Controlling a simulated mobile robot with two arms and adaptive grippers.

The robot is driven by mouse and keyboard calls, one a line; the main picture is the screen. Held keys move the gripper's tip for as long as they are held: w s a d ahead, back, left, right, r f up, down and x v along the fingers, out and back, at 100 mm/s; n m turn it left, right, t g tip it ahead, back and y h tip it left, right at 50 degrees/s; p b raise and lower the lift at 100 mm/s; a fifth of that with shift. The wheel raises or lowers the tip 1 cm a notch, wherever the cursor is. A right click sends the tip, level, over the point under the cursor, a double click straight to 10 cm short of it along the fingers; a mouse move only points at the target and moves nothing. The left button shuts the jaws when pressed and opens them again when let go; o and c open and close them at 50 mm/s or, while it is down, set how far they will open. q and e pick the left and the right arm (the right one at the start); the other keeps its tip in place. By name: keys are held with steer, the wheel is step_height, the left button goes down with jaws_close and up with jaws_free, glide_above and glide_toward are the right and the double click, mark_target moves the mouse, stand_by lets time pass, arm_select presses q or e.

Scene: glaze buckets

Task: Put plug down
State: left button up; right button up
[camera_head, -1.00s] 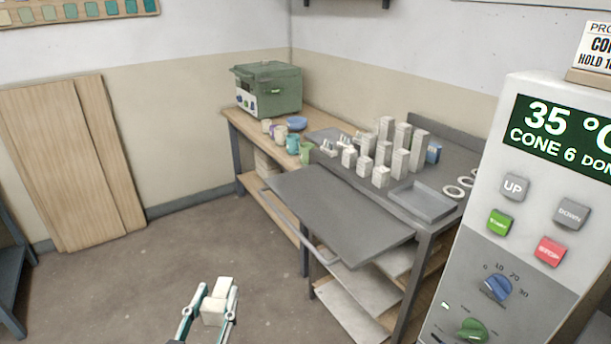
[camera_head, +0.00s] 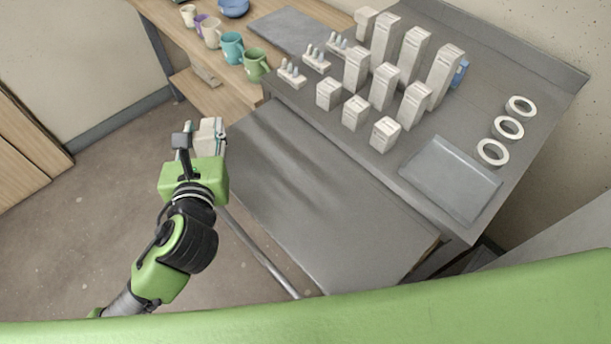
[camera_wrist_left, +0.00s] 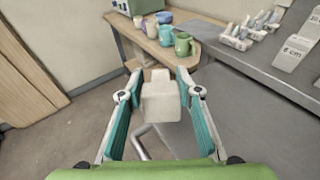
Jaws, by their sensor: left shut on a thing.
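The plug is a small off-white block (camera_wrist_left: 160,100) between the two teal-lined fingers of my left gripper (camera_wrist_left: 160,95) in the left wrist view. In the head view the plug (camera_head: 210,130) shows at the end of my left gripper (camera_head: 205,135), which is shut on it. The gripper holds it in the air by the far left end of the grey cart's lower shelf (camera_head: 310,200). My right gripper does not show.
Several off-white posts and blocks (camera_head: 384,134) stand on the grey cart top, with a shallow grey tray (camera_head: 450,178) and white rings (camera_head: 492,152) to the right. Mugs (camera_head: 232,47) stand on the wooden table behind. The lower grey shelf is bare.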

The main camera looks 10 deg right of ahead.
arm_select(q)
steer(key=d+r+n+g+y, duration=0.15)
steer(key=d+g, duration=0.55)
steer(key=d, duration=0.9)
steer(key=s+d+r+n+g, duration=0.1)
steer(key=s+d+r+g, duration=0.25)
steer(key=s+d, duration=0.2)
steer(key=s+a+r+g+h, duration=0.2)
steer(key=s+a+r+g, duration=0.3)
steer(key=s+a, duration=0.45)
steer(key=p, duration=0.4)
glide_above(274, 164)
step_height(274, 164, down, 12)
steer(key=shift+f, duration=0.35)
steer(key=o, duration=1.2)
steer(key=shift+c, duration=0.2)
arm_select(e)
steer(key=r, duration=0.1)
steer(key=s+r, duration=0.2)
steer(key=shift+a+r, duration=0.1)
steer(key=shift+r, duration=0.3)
